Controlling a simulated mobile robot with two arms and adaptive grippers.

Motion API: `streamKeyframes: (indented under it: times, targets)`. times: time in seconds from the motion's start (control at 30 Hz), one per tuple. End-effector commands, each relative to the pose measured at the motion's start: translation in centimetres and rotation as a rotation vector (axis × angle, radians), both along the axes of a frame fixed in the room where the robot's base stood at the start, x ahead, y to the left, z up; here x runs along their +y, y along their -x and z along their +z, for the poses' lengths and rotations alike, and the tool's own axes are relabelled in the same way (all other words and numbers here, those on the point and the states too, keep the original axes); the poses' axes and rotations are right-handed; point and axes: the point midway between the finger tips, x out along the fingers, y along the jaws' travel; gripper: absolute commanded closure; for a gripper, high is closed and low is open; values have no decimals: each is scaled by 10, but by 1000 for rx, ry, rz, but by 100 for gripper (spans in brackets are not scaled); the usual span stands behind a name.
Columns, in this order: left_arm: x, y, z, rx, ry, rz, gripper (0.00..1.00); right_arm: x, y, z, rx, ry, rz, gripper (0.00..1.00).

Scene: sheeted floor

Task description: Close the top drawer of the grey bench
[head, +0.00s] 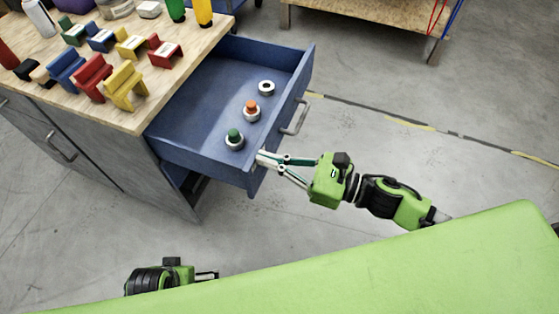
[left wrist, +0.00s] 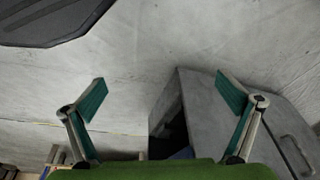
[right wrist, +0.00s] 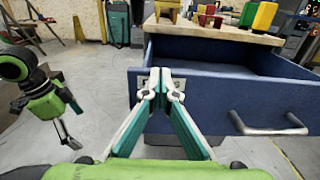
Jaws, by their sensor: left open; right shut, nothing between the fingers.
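The grey bench (head: 85,148) has a wooden top. Its blue top drawer (head: 195,155) is pulled well out, with a grey bar handle (head: 296,117) on its front; the handle also shows in the right wrist view (right wrist: 268,128). My right gripper (head: 260,159) is shut and empty, its tips at the near end of the drawer front. In the right wrist view its tips (right wrist: 160,78) overlap the front panel beside a small label holder; contact is hard to tell. My left gripper (left wrist: 161,92) is open and empty, low over the floor, mostly hidden in the head view.
Coloured blocks (head: 125,87) and bottles (head: 203,12) crowd the bench top. Floor beyond the drawer (head: 370,140) is clear.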

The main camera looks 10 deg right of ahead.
Motion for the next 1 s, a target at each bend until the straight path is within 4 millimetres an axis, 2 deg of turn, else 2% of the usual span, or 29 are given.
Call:
streamKeyframes:
  times: [0.2,0.4,0.6,0.8,1.0]
  targets:
    - [0,-1,1,-7,1,0,0,44,-30,4,-6,-4,1,100]
    - [2,2,-23,13,-4,-2,0,90,-61,4,-4,-3,1,100]
    - [1,4,-31,16,-3,-3,0,133,-90,3,-3,-3,1,100]
    - [0,3,-26,13,-2,-3,0,166,-111,1,-1,-2,1,100]
    - [0,1,-19,7,-1,-2,0,186,-125,0,0,-1,0,100]
